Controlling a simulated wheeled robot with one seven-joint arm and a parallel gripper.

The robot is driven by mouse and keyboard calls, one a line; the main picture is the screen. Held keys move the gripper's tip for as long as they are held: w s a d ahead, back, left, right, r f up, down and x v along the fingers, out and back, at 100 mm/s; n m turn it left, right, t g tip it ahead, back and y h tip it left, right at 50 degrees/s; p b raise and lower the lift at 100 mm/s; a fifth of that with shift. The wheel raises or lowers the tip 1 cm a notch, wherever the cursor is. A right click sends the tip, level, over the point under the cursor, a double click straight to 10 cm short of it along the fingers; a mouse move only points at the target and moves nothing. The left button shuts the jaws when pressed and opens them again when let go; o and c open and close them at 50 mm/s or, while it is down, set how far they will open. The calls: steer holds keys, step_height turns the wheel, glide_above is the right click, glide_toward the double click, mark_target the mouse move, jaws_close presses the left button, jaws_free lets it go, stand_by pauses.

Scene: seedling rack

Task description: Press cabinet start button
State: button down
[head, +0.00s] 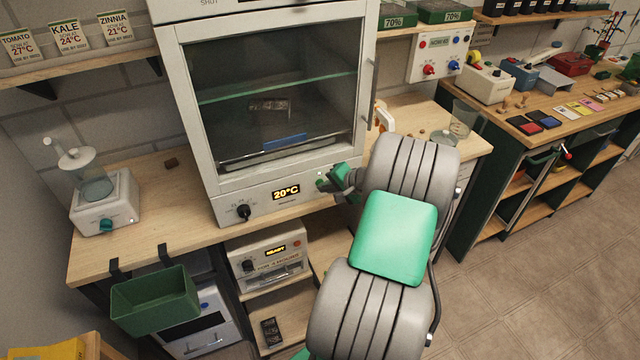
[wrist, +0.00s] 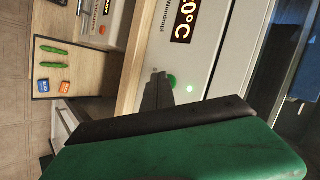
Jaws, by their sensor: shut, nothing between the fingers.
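The cabinet (head: 212,190) is a pale box with a closed glass door; its display (head: 286,192) reads 20°C, with a black knob (head: 243,211) to the left. In the wrist view, turned sideways, a round green button (wrist: 172,81) sits on the cabinet's front panel beside a small lit whitish lamp (wrist: 190,89). My gripper (head: 335,180) is shut and empty, at the right end of that panel. In the wrist view its dark fingertips (wrist: 157,82) are right beside the button and partly overlap it. I cannot tell whether they touch. In the head view my gripper largely hides the button area.
A second unit (head: 268,255) with a lit display stands on the shelf below. A green bin (head: 155,300) hangs at the bench's front left. A clear beaker (head: 462,118) stands on the bench to the right. Open floor (head: 520,270) lies at the right.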

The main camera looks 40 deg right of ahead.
steer(key=shift+s+a, duration=0.2)
steer(key=shift+s, duration=0.55)
steer(key=s, duration=0.2)
steer(key=s+a+p, duration=0.1)
steer(key=s, duration=0.1)
steer(key=shift+s+a+p, duration=0.2)
steer(key=shift+s+p, duration=0.1)
steer(key=shift+s, duration=0.1)
